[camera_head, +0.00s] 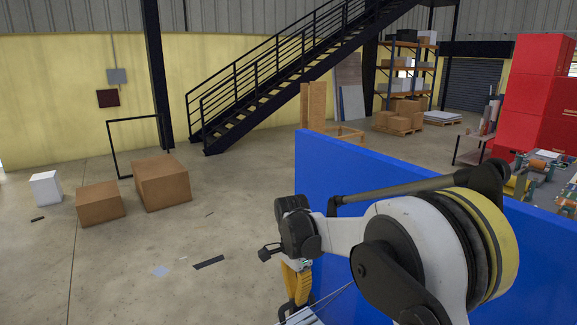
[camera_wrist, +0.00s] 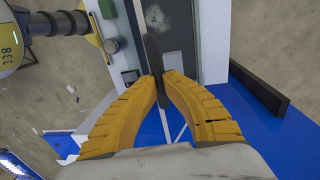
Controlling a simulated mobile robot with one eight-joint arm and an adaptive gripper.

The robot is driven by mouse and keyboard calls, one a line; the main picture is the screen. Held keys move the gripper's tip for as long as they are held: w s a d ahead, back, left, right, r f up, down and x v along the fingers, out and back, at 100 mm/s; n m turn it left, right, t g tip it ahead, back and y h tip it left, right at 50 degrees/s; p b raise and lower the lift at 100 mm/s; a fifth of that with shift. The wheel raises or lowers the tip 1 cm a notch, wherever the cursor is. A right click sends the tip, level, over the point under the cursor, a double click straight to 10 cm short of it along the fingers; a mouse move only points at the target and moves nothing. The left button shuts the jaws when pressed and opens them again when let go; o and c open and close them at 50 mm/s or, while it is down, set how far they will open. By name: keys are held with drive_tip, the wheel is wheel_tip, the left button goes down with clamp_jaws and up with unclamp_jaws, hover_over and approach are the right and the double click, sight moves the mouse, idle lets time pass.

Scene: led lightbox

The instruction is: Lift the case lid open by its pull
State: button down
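The case (camera_wrist: 213,45) shows in the wrist view as a pale body with a dark panel (camera_wrist: 175,30) inside its frame, at the top centre. A dark, narrow pull (camera_wrist: 152,50) stands up towards the camera in front of it. My gripper (camera_wrist: 161,78) has yellow ribbed fingers that close in on the pull from both sides, with no clear gap visible. In the head view my gripper (camera_head: 294,285) points down at the bottom centre. Only a pale edge of the case (camera_head: 300,318) shows there. The lid seam cannot be made out.
A tall blue panel (camera_head: 330,165) stands just behind my arm. In the wrist view, a blue surface (camera_wrist: 230,125) lies under the case and a black bar (camera_wrist: 258,88) lies to its right. Cardboard boxes (camera_head: 162,183) sit far left on open floor.

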drive_tip(key=shift+a+f, duration=0.1)
drive_tip(key=shift+g+h, duration=0.5)
drive_tip(key=shift+g, duration=0.2)
drive_tip(key=shift+w+a+r+p, duration=0.2)
drive_tip(key=shift+w+a, duration=0.25)
drive_tip(key=shift+w, duration=0.25)
drive_tip(key=shift+w+a+r+p, duration=0.1)
drive_tip(key=shift+w+a+r, duration=0.15)
drive_tip(key=shift+w+a, duration=0.35)
drive_tip(key=shift+w+a+r+p, duration=0.1)
drive_tip(key=shift+w+a+r, duration=0.15)
drive_tip(key=shift+w, duration=0.55)
drive_tip(key=c, duration=1.4)
unclamp_jaws()
drive_tip(key=shift+w+a+f, duration=0.15)
drive_tip(key=shift+w+a, duration=0.1)
drive_tip(key=shift+w, duration=0.05)
drive_tip(key=shift+s+d+r, duration=0.1)
drive_tip(key=shift+s+r, duration=0.05)
drive_tip(key=shift+r, duration=0.1)
drive_tip(key=p+v, duration=0.6)
drive_tip(key=v, duration=0.4)
drive_tip(key=shift+w+r, duration=0.25)
